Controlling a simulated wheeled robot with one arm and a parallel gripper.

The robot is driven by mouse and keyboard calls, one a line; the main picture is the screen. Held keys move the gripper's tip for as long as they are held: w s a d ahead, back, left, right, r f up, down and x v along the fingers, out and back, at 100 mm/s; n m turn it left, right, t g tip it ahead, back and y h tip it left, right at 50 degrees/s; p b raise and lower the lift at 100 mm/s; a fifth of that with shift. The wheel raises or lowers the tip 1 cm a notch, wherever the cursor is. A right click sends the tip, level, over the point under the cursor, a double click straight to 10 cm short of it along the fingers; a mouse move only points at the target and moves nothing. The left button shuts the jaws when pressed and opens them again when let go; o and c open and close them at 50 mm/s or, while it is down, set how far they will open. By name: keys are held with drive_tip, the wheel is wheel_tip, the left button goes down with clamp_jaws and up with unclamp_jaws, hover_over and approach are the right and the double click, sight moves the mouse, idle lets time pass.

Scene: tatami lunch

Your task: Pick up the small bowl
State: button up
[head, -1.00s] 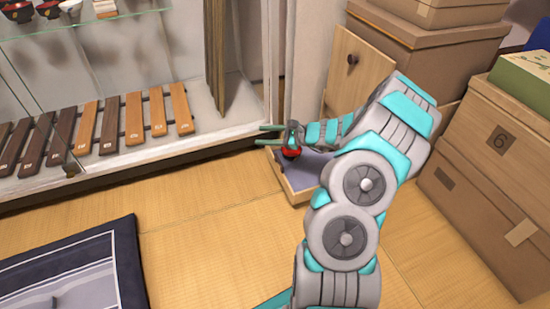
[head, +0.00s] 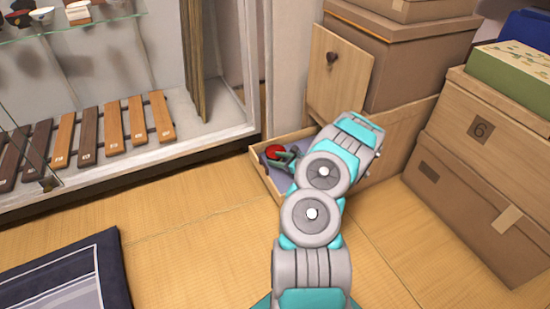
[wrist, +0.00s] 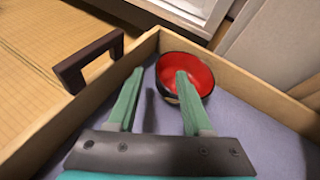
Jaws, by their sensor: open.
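The small bowl, red inside and dark outside, sits in the far corner of an open wooden drawer with a lavender lining. It shows in the wrist view (wrist: 204,69) and in the head view (head: 273,152). The drawer (wrist: 250,84) also shows in the head view (head: 266,179). My gripper (wrist: 160,74) is open, its two green fingers pointing toward the bowl. In the wrist view the right fingertip overlaps the bowl's near side, and the left fingertip is left of the bowl. I cannot tell whether the right finger touches it. In the head view my gripper (head: 288,157) is low at the drawer, partly hidden by my arm.
A dark handle (wrist: 90,60) is on the drawer's left wall in the wrist view. A glass display case (head: 150,150) stands left of the drawer. Stacked boxes (head: 470,140) stand to the right. The tatami floor (head: 190,250) in front is clear, with a dark-edged mat (head: 110,270) at left.

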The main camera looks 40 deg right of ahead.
sight(270, 151)
drive_tip(key=shift+x, duration=1.9)
drive_tip(key=shift+f, duration=0.1)
drive_tip(key=shift+c, duration=0.3)
clamp_jaws()
